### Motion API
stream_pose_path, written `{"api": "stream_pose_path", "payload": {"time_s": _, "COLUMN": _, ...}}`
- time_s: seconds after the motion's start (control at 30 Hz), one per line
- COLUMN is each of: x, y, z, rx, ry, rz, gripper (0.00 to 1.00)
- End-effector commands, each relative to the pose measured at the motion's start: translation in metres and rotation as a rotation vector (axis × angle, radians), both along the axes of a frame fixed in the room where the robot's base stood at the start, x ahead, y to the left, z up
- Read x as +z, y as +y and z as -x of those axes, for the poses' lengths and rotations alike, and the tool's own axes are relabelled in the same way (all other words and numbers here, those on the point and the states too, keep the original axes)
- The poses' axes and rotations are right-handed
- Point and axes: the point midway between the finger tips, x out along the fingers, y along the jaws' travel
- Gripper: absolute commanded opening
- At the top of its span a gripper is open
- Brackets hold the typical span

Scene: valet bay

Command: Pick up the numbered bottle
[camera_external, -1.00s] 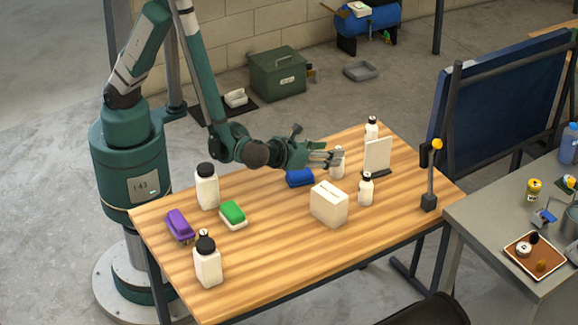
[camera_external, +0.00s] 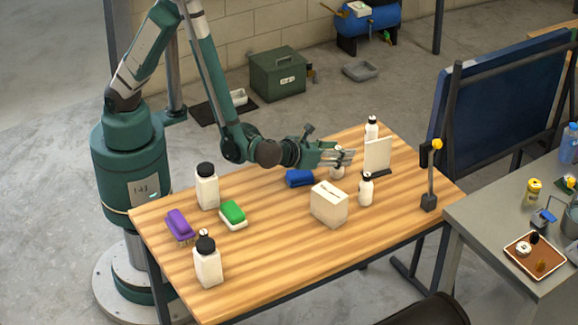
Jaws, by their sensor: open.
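My gripper (camera_external: 346,157) is open above the middle back of the wooden table, its fingers pointing right. A small white bottle (camera_external: 337,174) stands at the fingers, which hide its upper part. I cannot tell whether they touch it or pass in front. Another small white bottle with a black cap (camera_external: 366,190) stands in front and to the right, and one more (camera_external: 371,130) stands at the back. Two larger white bottles with black caps stand at the left, one farther back (camera_external: 207,188) and one near the front (camera_external: 208,264). No number is readable on any bottle.
Green (camera_external: 233,213) and purple (camera_external: 180,225) brushes lie at left. A post with a yellow knob (camera_external: 432,175) stands at the right edge.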

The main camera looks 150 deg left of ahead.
Motion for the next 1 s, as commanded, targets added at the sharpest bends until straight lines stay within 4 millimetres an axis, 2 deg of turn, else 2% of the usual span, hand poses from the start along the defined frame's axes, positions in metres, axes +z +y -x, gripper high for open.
{"api": "stream_pose_path", "payload": {"time_s": 0.27, "x": -0.0001, "y": -0.0001, "z": -0.0001, "rx": 0.000, "ry": 0.000, "rz": 0.000, "gripper": 0.44}}
{"api": "stream_pose_path", "payload": {"time_s": 0.6, "x": -0.0001, "y": -0.0003, "z": -0.0001, "rx": 0.000, "ry": 0.000, "rz": 0.000, "gripper": 0.01}}
{"api": "stream_pose_path", "payload": {"time_s": 1.0, "x": 0.0040, "y": -0.0002, "z": 0.0001, "rx": 0.000, "ry": 0.000, "rz": 0.000, "gripper": 0.00}}
